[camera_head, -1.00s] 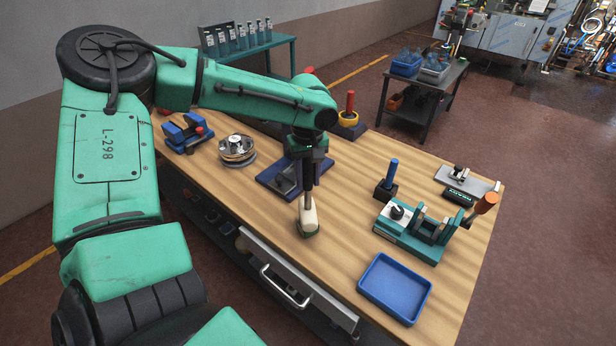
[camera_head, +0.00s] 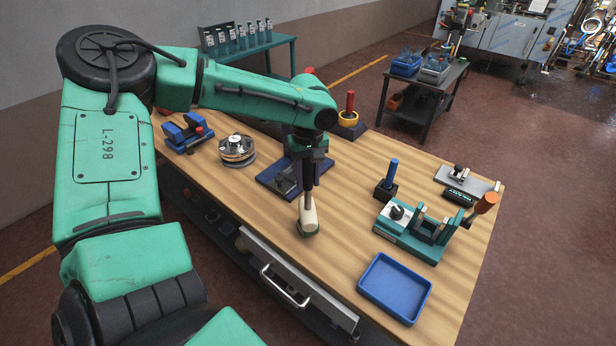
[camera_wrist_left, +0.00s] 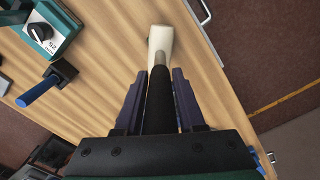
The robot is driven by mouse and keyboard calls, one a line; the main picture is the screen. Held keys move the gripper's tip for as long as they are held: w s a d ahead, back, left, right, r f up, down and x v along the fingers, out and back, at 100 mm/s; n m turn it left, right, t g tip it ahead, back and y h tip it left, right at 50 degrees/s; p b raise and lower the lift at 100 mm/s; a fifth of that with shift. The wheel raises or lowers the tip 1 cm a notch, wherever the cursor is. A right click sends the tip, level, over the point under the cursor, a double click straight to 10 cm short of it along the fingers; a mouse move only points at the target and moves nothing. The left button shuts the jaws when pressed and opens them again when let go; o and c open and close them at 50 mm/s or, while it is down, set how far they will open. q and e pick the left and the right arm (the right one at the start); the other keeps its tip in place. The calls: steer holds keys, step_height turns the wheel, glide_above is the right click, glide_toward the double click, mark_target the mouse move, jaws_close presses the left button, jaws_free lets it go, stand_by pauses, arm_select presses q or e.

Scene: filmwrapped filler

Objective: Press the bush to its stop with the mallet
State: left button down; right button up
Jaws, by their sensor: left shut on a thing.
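My left gripper (camera_head: 309,160) is shut on the black handle of a mallet. The mallet's cream head (camera_head: 307,219) hangs down over the bare wood near the table's front edge; I cannot tell if it touches the wood. In the left wrist view the mallet head (camera_wrist_left: 160,42) lies beyond the fingers, with the handle between them. I cannot identify the bush for certain. A silver round stack (camera_head: 237,150) stands at the left, and a yellow ring (camera_head: 348,118) sits around a red post at the back. My right gripper is not in view.
A blue fixture (camera_head: 268,181) with a dark block stands behind the mallet, partly hidden by my arm. To the right are a blue-handled tool in a black block (camera_head: 386,190), a teal fixture (camera_head: 422,248) with a dial and orange-ended handle, and an empty blue tray (camera_head: 395,290).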

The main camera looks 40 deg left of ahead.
mark_target(308, 167)
arm_select(q)
steer(key=shift+f, duration=0.35)
stand_by(0.9)
steer(key=shift+s+d+f+b, duration=0.1)
steer(key=shift+s+f+b, duration=0.15)
steer(key=shift+b, duration=0.2)
steer(key=shift+f, duration=0.4)
stand_by(1.0)
steer(key=r+p, duration=0.2)
steer(key=shift+w+r, duration=0.25)
steer(key=shift+r, duration=0.05)
step_height(308, 167, up, 3)
steer(key=p, duration=0.2)
steer(key=shift+p, duration=0.3)
steer(key=shift+f, duration=0.15)
steer(key=shift+w, duration=0.1)
